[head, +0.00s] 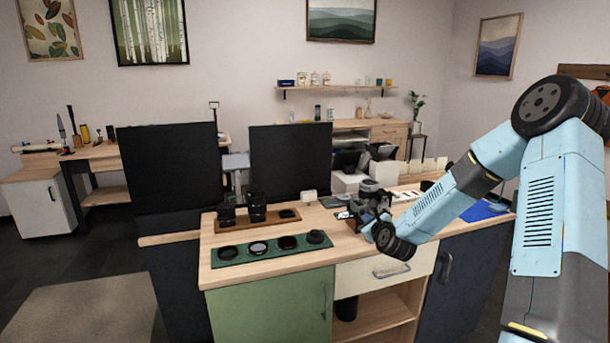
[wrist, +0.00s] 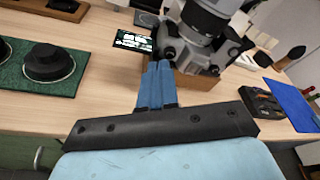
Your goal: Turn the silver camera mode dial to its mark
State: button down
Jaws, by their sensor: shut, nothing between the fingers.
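A silver and black camera (wrist: 205,25) stands on a wooden block (wrist: 196,88) at the top of the wrist view. It also shows in the head view (head: 369,188), partly behind my arm. My gripper (wrist: 160,66) points at the camera's near side with its blue fingers together and empty. The fingertips overlap the camera's lower left edge in the wrist view; I cannot tell whether they touch it. Small dark knobs show by the fingertips, but I cannot clearly tell the silver mode dial or its mark.
A green mat (head: 272,248) with several round lens parts lies left of the camera. A wooden tray (head: 262,224) with dark lenses stands behind it. A small dark card (wrist: 132,42) lies left of the camera, a blue mat (wrist: 293,103) to its right.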

aim_at(364, 208)
jog(key=shift+w+d+r, duration=0.1)
jog(key=shift+w+r, duration=0.05)
jog(key=shift+w, duration=0.8)
jog(key=shift+w+d+r, duration=0.1)
jog(key=shift+w+r, duration=0.05)
jog(key=shift+w, duration=0.85)
jog(key=shift+w+d+r, duration=0.1)
jog(key=shift+w+r, duration=0.05)
jog(key=shift+w, duration=0.8)
jog(key=shift+w+r, duration=0.15)
jog(key=shift+a+r, duration=0.1)
jog(key=shift+r, duration=0.05)
jog(key=shift+a+f, duration=0.1)
jog(key=shift+f, duration=0.1)
jog(key=shift+a, duration=0.2)
